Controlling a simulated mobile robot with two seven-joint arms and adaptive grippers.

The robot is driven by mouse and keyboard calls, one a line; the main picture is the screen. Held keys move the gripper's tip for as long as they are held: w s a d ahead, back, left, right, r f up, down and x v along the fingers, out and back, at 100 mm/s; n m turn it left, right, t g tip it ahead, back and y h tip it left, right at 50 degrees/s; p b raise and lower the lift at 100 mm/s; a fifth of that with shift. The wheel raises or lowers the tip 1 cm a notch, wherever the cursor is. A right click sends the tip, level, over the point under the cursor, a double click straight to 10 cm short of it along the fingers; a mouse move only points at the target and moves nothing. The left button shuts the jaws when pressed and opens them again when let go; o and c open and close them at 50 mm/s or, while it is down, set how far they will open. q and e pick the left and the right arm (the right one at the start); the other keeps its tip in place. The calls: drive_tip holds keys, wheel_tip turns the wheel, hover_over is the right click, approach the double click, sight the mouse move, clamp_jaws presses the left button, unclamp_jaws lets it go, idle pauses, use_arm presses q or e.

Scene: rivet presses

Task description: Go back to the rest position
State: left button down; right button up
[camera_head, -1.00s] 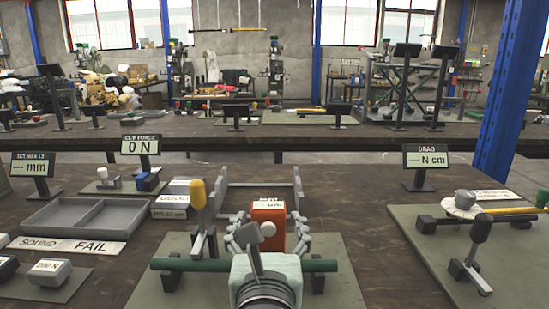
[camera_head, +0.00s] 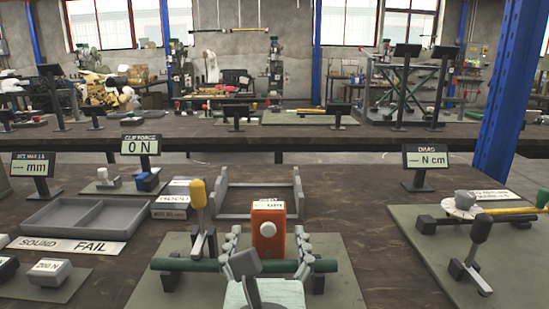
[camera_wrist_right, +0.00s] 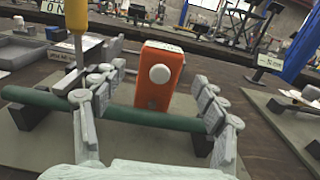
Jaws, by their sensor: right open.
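My right gripper (camera_head: 268,246) is at the bottom middle of the head view, its two grey fingers spread and empty. In the right wrist view the open fingers (camera_wrist_right: 158,112) reach forward on either side of an orange box with a white knob (camera_wrist_right: 160,76). The orange box (camera_head: 268,228) stands upright beyond the dark green bar (camera_head: 185,265), and no finger visibly grips it. The bar lies across a green-grey mat (camera_head: 345,285) on black blocks, and the fingers overlap it in view. My left gripper does not show.
A yellow-handled lever (camera_head: 198,195) stands just left of the gripper. A second fixture with a disc (camera_head: 461,207) is at right. Bare table shows between the mats.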

drive_tip(key=w, duration=1)
drive_tip(key=shift+w, duration=0.15)
drive_tip(key=s+r+t+y, duration=0.1)
drive_tip(key=r+y, duration=0.1)
drive_tip(key=r, duration=0.1)
drive_tip(key=s+a+r+n+t+y, duration=0.1)
drive_tip(key=s+r+y, duration=0.1)
drive_tip(key=r, duration=0.2)
drive_tip(key=s+a+r+n+t+y, duration=0.1)
drive_tip(key=r+y, duration=0.1)
drive_tip(key=r, duration=0.1)
drive_tip(key=shift+s+r, duration=0.15)
drive_tip(key=shift+s, duration=0.05)
drive_tip(key=w+d+r+n+y, duration=0.1)
drive_tip(key=w+d+r+y, duration=0.1)
drive_tip(key=r+y, duration=0.3)
drive_tip(key=w+d+r+n+y, duration=0.1)
drive_tip(key=w+d+r+y, duration=0.1)
drive_tip(key=r, duration=0.8)
drive_tip(key=d+y, duration=0.1)
drive_tip(key=y, duration=0.1)
drive_tip(key=shift+w+d+n+g+y, duration=0.3)
drive_tip(key=shift+w+d+g+y, duration=0.05)
drive_tip(key=shift+w+g+y, duration=0.05)
